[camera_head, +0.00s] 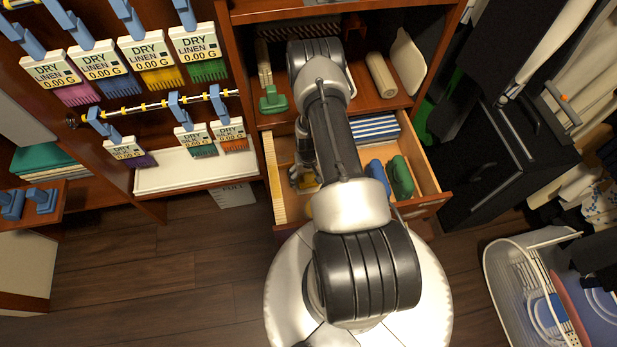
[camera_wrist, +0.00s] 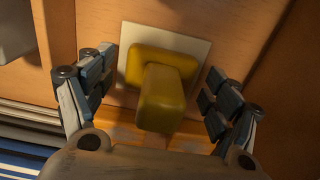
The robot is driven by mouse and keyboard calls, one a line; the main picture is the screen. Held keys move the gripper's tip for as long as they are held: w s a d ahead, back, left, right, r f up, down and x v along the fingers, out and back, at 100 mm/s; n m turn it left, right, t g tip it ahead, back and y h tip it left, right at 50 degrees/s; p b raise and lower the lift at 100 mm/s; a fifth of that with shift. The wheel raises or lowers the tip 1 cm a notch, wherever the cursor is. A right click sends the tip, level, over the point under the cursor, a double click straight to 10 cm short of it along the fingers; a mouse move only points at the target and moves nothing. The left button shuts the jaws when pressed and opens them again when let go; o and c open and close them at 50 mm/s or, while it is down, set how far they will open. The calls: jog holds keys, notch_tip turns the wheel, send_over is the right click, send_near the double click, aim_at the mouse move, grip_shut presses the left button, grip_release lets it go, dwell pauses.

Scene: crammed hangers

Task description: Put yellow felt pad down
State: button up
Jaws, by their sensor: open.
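The yellow felt pad (camera_wrist: 163,95) shows in the wrist view as a yellow block with a handle pointing toward the camera. It lies against a pale square (camera_wrist: 133,38) on a wooden surface. My gripper (camera_wrist: 158,78) is open, with one finger on each side of the pad and visible gaps between. In the head view my gripper (camera_head: 303,178) is down inside the open drawer (camera_head: 436,201), at its left part. Only a small bit of yellow (camera_head: 310,186) shows beside the fingers there; my arm hides much of the drawer.
A green and a blue handled pad (camera_head: 401,177) (camera_head: 377,177) lie at the drawer's right. Blue-and-white striped items (camera_head: 375,129) lie behind them. A green handled block (camera_head: 272,99) stands on the shelf above. A white basket (camera_head: 500,285) stands lower right.

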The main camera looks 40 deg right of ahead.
notch_tip(320, 180, up, 12)
jog(key=p, duration=0.4)
jog(key=w+a+r+n+t, duration=0.1)
jog(key=w+a+r, duration=0.15)
jog(key=r, duration=0.75)
jog(key=w+a+r+n, duration=0.15)
jog(key=w+r, duration=0.25)
jog(key=r, duration=0.6)
jog(key=s+a+r+t, duration=0.1)
jog(key=a+r, duration=0.2)
jog(key=r, duration=0.4)
jog(key=s+a+r, duration=0.1)
jog(key=a+r, duration=0.3)
jog(key=r, duration=0.3)
jog(key=s+a+r+n+t, duration=0.1)
jog(key=s+a+r, duration=0.2)
jog(key=r, duration=0.2)
jog(key=s+a+r+n, duration=0.1)
jog(key=s+a+r, duration=0.2)
jog(key=r, duration=0.2)
jog(key=s+a+r+n, duration=0.1)
jog(key=s+a+r, duration=0.1)
jog(key=s, duration=0.4)
jog(key=s+a+r+n+t, duration=0.1)
jog(key=s+a+r, duration=0.2)
jog(key=s, duration=0.4)
jog(key=shift+s+a+r+t, duration=0.15)
jog(key=shift+a+r+t, duration=0.2)
jog(key=shift+a, duration=0.45)
